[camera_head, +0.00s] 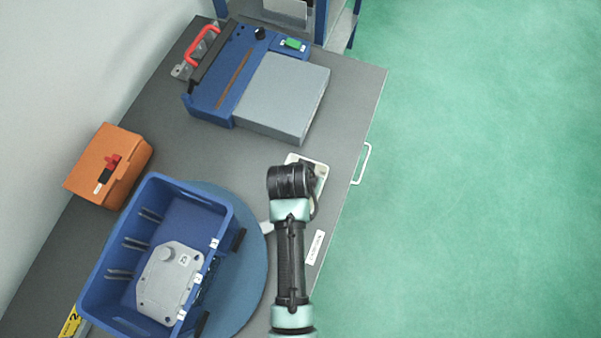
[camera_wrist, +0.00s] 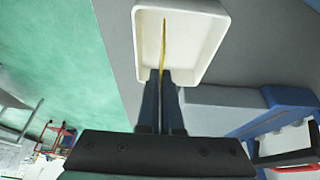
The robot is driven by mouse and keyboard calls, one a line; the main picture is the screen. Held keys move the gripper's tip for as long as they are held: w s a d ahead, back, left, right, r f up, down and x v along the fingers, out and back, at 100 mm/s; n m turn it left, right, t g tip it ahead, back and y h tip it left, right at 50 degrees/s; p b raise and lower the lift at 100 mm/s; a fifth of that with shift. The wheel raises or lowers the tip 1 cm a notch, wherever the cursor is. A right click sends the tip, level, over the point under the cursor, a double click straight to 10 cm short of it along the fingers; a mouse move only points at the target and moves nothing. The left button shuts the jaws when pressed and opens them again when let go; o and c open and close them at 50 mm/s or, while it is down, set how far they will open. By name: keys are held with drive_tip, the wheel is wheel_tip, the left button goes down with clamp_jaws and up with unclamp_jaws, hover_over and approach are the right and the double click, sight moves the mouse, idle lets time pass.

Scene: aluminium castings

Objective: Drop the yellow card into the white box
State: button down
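The white box (camera_wrist: 196,45) is a shallow open tray. In the head view the white box (camera_head: 320,168) lies on the grey table near its right edge, partly hidden by my arm. My gripper (camera_wrist: 161,76) is shut on the yellow card (camera_wrist: 163,45). The card shows edge-on as a thin yellow strip between the fingers, over the box's opening. I cannot tell whether its far end touches the box floor. In the head view the fingers and card are hidden under my wrist.
A blue machine with a grey block (camera_head: 285,95) stands behind the box. A blue crate (camera_head: 220,205) holding a grey casting (camera_head: 165,290) stands on a round blue turntable (camera_head: 250,270) at the left. An orange case (camera_head: 108,165) sits at the far left.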

drive_tip(key=c, duration=1)
unclamp_jaws()
drive_tip(key=b+v, duration=0.1)
drive_tip(key=v, duration=1.2)
drive_tip(key=w+r+n+t+b, duration=0.1)
drive_tip(key=w+r+t, duration=0.35)
drive_tip(key=r, duration=0.55)
drive_tip(key=w+r+t+y, duration=0.1)
drive_tip(key=w+r+t, duration=0.35)
drive_tip(key=r, duration=0.55)
drive_tip(key=w+r+n+t+b, duration=0.1)
drive_tip(key=w+r+t, duration=0.2)
drive_tip(key=w+r, duration=0.5)
drive_tip(key=s+r+t, duration=0.3)
drive_tip(key=s+r, duration=0.1)
drive_tip(key=r, duration=0.5)
drive_tip(key=s+d+r+n+t+b, duration=0.1)
drive_tip(key=s+r+t, duration=0.3)
drive_tip(key=r, duration=0.6)
drive_tip(key=s+r+t, duration=0.4)
drive_tip(key=s+r, duration=0.1)
drive_tip(key=r, duration=0.5)
drive_tip(key=shift+s+d+n, duration=0.25)
drive_tip(key=shift+d+n, duration=0.05)
drive_tip(key=shift+d, duration=0.1)
